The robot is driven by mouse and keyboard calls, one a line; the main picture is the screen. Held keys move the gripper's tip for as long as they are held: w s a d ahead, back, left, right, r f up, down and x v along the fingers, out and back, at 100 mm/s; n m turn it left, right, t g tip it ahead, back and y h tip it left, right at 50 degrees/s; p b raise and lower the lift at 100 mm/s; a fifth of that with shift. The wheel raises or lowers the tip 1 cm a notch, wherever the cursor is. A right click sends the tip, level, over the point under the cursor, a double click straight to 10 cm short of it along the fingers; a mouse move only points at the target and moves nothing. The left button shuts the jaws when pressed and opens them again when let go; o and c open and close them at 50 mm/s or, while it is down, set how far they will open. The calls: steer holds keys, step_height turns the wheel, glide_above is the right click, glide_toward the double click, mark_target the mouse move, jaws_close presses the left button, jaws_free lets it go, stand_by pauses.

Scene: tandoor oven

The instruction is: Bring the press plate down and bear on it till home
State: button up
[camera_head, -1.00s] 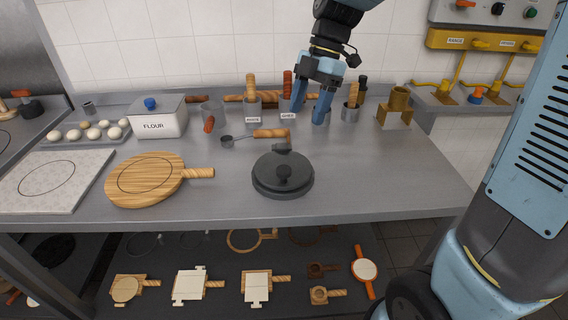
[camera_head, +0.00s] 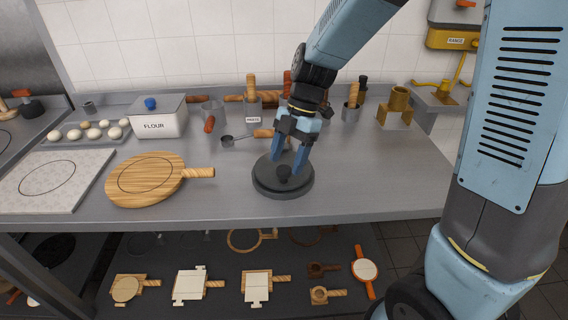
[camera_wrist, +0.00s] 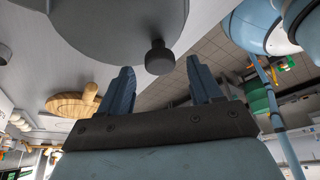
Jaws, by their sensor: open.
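The press is a dark grey round unit near the front middle of the steel table. Its press plate (camera_head: 264,173) lies over the round base (camera_head: 282,191), and a small black knob (camera_head: 284,174) stands near the plate's front. I cannot tell whether any gap is left between plate and base. My gripper (camera_head: 288,164) is open and points down just over the plate, its blue fingers close to the knob. In the wrist view the plate (camera_wrist: 105,22) and knob (camera_wrist: 159,57) show beyond the two spread fingers, with nothing held. The hinge at the back is hidden by my gripper.
A round wooden board (camera_head: 143,181) and a white marked slab (camera_head: 46,178) lie to the left. The flour box (camera_head: 157,119), a ladle (camera_head: 228,141) and several tool cups stand behind. A brass piece on a stand (camera_head: 397,105) is at right. The table right of the press is clear.

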steer(key=shift+x, duration=1.05)
steer(key=shift+c, duration=0.4)
jaws_close()
